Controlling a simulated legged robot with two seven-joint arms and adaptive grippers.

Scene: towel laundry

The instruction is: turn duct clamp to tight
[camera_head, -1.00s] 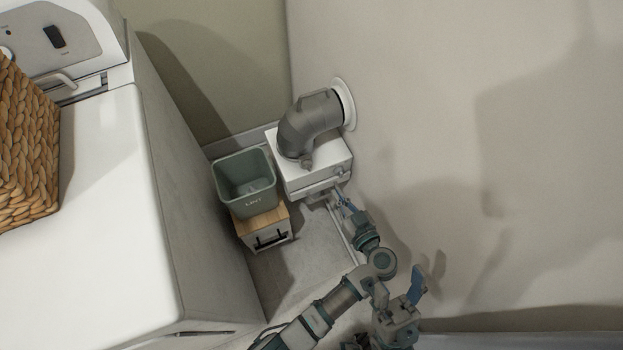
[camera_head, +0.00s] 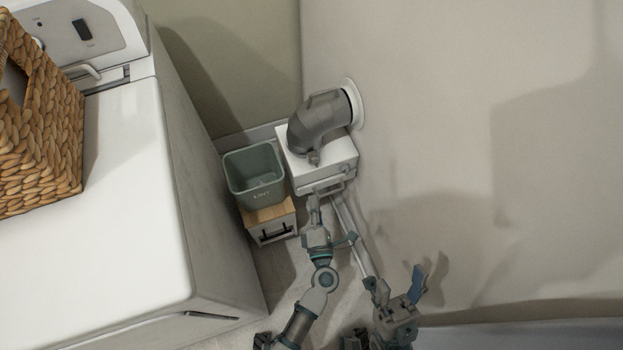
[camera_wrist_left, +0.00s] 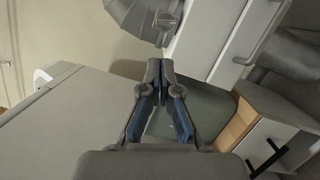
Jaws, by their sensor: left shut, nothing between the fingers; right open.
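The grey duct elbow (camera_head: 322,118) runs from a white wall collar down to the top of a white box (camera_head: 322,172). A small clamp key (camera_head: 314,158) sticks out at the duct's lower end. In the left wrist view the clamp key (camera_wrist_left: 166,20) shows at the top, beyond the fingertips. My left gripper (camera_head: 313,203) is in front of and below the box in the head view, apart from the clamp. In the left wrist view its fingertips (camera_wrist_left: 160,68) are together and empty. My right gripper (camera_head: 400,288) is open at the lower right, far from the duct.
A green lint bin (camera_head: 256,176) stands on a small wood-topped cabinet (camera_head: 267,213) left of the box. A white appliance (camera_head: 90,230) with a wicker basket (camera_head: 40,130) fills the left side. The wall (camera_head: 440,120) is close on the right.

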